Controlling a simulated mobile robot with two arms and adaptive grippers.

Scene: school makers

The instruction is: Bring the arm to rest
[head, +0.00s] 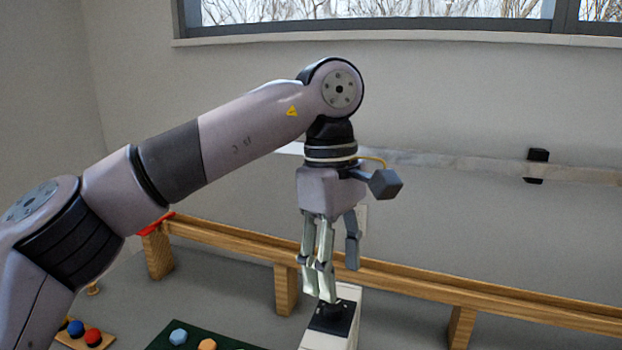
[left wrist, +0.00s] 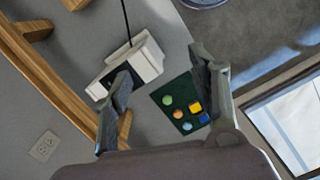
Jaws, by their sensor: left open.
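My left arm (head: 250,122) comes in from the left and bends down at the wrist. My left gripper (head: 338,280) points downward with its fingers apart and nothing between them. In the head view it hangs in front of the wooden rail and over a white device with a black top (head: 341,341). In the left wrist view the two fingers of the gripper (left wrist: 162,66) are spread, and the white device (left wrist: 148,62) shows beyond them. I cannot tell the exact height above it. My right gripper is in neither view.
A wooden rail on posts (head: 400,281) runs along the wall. A green board (left wrist: 158,99) holds several coloured pieces. A small wooden board with blue and red pieces (head: 70,341) lies at the lower left. A wall outlet (left wrist: 44,146) shows too.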

